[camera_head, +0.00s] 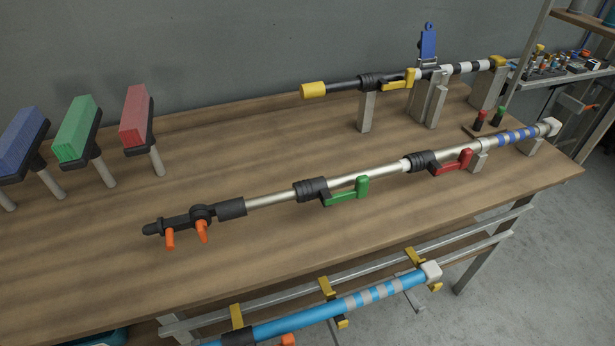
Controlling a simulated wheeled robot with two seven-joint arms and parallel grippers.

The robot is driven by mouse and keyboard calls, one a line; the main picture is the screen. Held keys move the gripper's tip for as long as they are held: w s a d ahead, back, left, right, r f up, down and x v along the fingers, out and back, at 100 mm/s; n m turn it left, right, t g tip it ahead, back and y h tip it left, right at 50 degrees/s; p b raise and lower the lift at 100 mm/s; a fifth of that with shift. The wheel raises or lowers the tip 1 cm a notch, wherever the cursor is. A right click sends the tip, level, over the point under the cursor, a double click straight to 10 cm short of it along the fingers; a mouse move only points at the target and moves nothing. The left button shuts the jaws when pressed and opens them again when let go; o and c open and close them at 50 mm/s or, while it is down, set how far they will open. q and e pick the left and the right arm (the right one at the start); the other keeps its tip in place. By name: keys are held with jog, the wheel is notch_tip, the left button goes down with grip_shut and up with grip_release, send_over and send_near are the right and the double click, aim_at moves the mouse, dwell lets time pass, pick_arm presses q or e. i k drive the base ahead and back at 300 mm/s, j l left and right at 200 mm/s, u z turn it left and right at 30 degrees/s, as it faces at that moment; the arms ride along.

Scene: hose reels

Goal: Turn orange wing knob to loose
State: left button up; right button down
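A long silver pole (380,175) lies across the wooden table on supports, with a black jointed head at its left end. Two orange pieces hang from that head: one at the far left (170,239) and one below the round joint (203,232). I cannot tell from their shape which is the wing knob, nor whether it is tight or loose. The pole also has a green lever clamp (347,192) and a red lever clamp (453,163). Neither of my grippers is in view.
Blue (22,140), green (77,130) and red (135,115) brush heads stand at the left. A yellow-ended black pole (340,87) rests at the back. A blue pole (330,309) hangs on a front rail. The table around the black head is clear.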

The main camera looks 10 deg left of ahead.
aim_at(201, 227)
jog(key=k+u, duration=0.1)
jog(key=u, duration=0.95)
jog(key=k+j, duration=0.1)
jog(key=j, duration=0.4)
